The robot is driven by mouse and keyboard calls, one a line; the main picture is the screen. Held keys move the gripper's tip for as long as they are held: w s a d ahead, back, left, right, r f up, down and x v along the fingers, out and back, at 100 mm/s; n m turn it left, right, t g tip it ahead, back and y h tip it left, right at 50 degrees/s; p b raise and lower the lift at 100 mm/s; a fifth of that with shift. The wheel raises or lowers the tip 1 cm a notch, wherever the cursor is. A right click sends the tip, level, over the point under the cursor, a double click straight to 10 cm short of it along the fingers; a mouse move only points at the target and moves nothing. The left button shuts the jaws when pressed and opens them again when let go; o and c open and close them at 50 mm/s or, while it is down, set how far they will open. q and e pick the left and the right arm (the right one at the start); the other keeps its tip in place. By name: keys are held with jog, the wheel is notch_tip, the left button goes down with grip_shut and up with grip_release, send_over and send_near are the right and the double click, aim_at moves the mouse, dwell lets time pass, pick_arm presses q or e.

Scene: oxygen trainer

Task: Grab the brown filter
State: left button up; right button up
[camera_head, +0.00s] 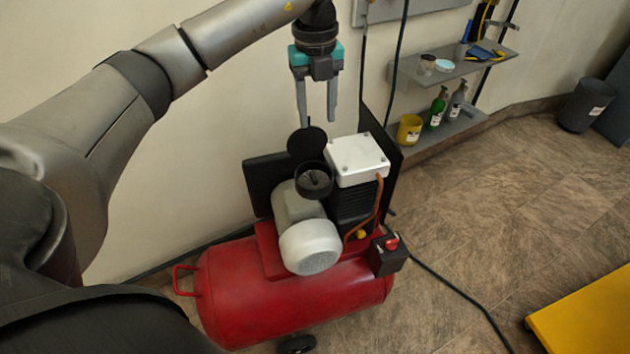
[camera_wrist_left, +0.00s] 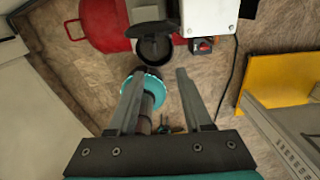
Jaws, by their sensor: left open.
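My left gripper (camera_head: 318,124) is open and empty, pointing down above the compressor's filter housing. Its two fingers also show apart in the left wrist view (camera_wrist_left: 158,74). The round black filter housing (camera_head: 314,181) is on top of the compressor, with its open top facing up and a round black lid (camera_head: 306,143) standing behind it. The housing also shows in the left wrist view (camera_wrist_left: 154,48), beyond the fingertips. No clearly brown filter can be made out; the inside of the housing looks dark. My right gripper is not in view.
The red compressor tank (camera_head: 290,300) carries a grey motor (camera_head: 310,247) and a white-topped block (camera_head: 357,158) right beside the housing. A wall shelf (camera_head: 445,130) with bottles and a yellow cup (camera_head: 410,129) is at the right. A yellow platform (camera_head: 585,315) is at lower right. Floor between is mostly clear.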

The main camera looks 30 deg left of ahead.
pick_arm(q)
jog(key=b, duration=0.1)
send_over(314, 175)
jog(key=f, duration=0.9)
jog(key=shift+w+a+f, duration=0.25)
jog(key=shift+w+f, duration=0.05)
jog(key=shift+f, duration=0.05)
jog(key=f, duration=0.3)
jog(key=f+b, duration=0.1)
jog(key=shift+s+d+f, duration=0.2)
jog(key=shift+s+d, duration=0.05)
jog(key=shift+s, duration=0.15)
jog(key=shift+f, duration=0.5)
jog(key=shift+c, duration=0.2)
jog(key=shift+r, duration=0.1)
grip_shut()
